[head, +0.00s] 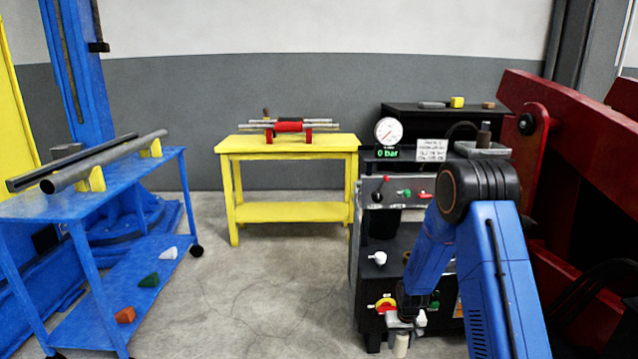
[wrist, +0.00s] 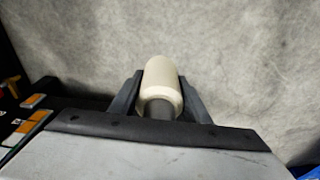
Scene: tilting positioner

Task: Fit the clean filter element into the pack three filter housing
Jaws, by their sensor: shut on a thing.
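My gripper (head: 404,325) is low in front of the black hydraulic unit (head: 372,325) in the head view. It is shut on a cream cylinder, the filter element (head: 401,346), which hangs below it. In the wrist view the filter element (wrist: 162,75) sits between the two dark fingers of my gripper (wrist: 160,95), with a grey core at its near end. The pale floor lies beyond it. I cannot tell which part of the unit is the pack three filter housing; my arm hides some of the unit's front.
The unit carries a gauge (head: 388,131) reading 0 bar, a white label (head: 432,150) and a red-yellow switch (head: 385,305). A yellow table (head: 290,145) stands behind. A blue cart (head: 110,190) is on the left and red machinery (head: 585,140) on the right. The middle floor is clear.

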